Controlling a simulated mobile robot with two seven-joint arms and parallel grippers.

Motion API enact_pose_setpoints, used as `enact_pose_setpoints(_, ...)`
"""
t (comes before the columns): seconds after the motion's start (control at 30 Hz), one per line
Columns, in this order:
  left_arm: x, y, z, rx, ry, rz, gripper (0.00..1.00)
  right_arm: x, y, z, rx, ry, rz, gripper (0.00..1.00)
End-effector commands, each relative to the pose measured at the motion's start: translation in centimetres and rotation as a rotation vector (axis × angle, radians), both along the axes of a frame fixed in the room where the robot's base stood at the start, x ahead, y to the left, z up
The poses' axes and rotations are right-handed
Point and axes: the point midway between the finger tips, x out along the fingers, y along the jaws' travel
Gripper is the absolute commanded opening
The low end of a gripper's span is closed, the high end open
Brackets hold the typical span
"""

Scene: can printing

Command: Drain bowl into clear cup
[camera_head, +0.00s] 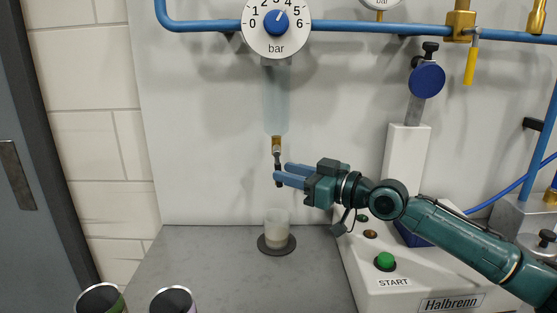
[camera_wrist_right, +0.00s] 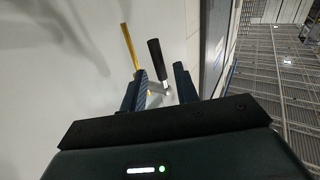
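The clear bowl (camera_head: 277,100) hangs on the wall below the round pressure gauge. A brass drain valve (camera_head: 277,144) with a black lever (camera_head: 278,171) is at its bottom. The clear cup (camera_head: 277,228) stands upright on a dark round pad (camera_head: 277,245) below the valve, with a pale layer in its lower part. My right gripper (camera_head: 281,173) reaches in from the right at lever height. In the right wrist view its two fingers (camera_wrist_right: 162,90) are apart, with the black lever (camera_wrist_right: 155,61) between them and a gap on the right. My left gripper is out of view.
A white machine (camera_head: 410,300) with a green START button (camera_head: 385,261) stands under my right arm. Two open cans (camera_head: 174,300) are at the front edge of the view. A blue pipe (camera_head: 370,28) crosses the wall above. The grey bench (camera_head: 215,255) left of the cup is clear.

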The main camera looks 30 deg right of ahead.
Motion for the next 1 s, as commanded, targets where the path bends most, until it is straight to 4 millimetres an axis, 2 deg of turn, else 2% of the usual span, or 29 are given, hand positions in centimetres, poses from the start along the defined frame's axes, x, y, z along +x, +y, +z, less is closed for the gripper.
enact_pose_setpoints(0.03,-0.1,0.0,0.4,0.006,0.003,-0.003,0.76,0.6,0.5,0.5,0.005,-0.002,0.003,0.3)
enact_pose_setpoints(0.23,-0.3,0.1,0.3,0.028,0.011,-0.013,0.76,2.3,1.4,0.1,0.001,0.001,0.0,0.3)
enact_pose_setpoints(0.63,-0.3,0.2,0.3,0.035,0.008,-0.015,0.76,2.8,1.7,0.0,-0.002,0.001,0.001,0.29)
enact_pose_setpoints(1.0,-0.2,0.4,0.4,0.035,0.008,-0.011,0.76,2.7,1.7,0.0,-0.002,0.001,0.001,0.0)
